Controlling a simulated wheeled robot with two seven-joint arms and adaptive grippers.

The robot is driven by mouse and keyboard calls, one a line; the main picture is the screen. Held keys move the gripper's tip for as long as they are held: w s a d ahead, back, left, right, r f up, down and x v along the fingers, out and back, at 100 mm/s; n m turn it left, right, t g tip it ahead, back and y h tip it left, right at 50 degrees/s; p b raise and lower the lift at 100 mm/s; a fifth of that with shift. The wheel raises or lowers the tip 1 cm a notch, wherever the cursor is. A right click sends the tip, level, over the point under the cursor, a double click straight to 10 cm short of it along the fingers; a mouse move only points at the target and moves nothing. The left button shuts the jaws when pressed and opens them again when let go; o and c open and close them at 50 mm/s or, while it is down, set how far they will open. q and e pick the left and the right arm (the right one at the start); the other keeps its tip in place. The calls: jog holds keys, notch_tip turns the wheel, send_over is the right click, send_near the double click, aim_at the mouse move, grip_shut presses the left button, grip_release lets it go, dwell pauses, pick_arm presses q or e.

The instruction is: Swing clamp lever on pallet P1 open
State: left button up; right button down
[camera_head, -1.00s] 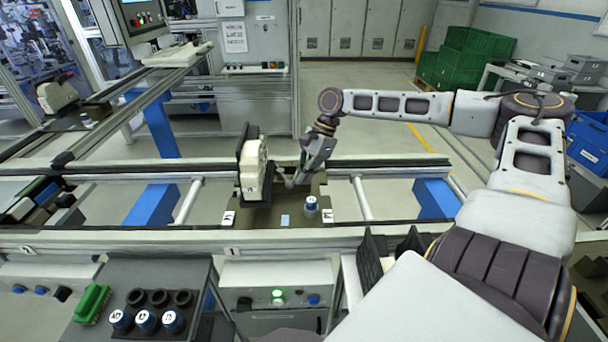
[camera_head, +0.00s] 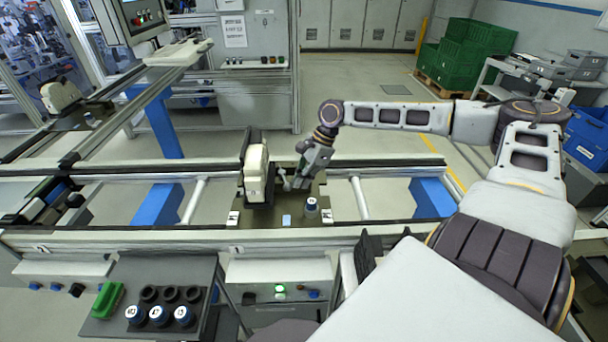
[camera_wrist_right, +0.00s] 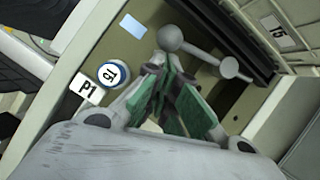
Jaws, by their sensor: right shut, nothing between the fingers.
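My right gripper (camera_head: 299,183) is shut and empty just right of the lever. In the wrist view its green-padded fingers (camera_wrist_right: 160,80) end close to the lever's larger round end (camera_wrist_right: 171,38); I cannot tell whether they touch. My left gripper is out of view.
A white part (camera_head: 257,172) stands against a dark upright plate on the pallet, left of the lever. A blue-and-white capped cylinder (camera_head: 311,204) stands on the pallet's front right. A dark tray (camera_head: 150,328) with several capped cylinders is at the front left.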

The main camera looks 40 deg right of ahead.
jog(key=shift+a+r+p, duration=0.15)
jog(key=shift+p, duration=0.25)
jog(key=shift+a+m+p, duration=0.35)
jog(key=shift+m+p, duration=0.05)
jog(key=shift+p, duration=0.05)
jog(key=shift+a, duration=0.15)
jog(key=shift+a+f+b, duration=0.2)
jog(key=shift+a+b, duration=0.05)
jog(key=shift+b, duration=0.3)
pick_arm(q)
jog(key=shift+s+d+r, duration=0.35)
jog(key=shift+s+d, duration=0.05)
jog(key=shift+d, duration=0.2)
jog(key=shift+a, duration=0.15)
pick_arm(e)
jog(key=shift+a+r, duration=0.1)
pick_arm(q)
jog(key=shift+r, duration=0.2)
pick_arm(e)
jog(key=shift+s, duration=0.1)
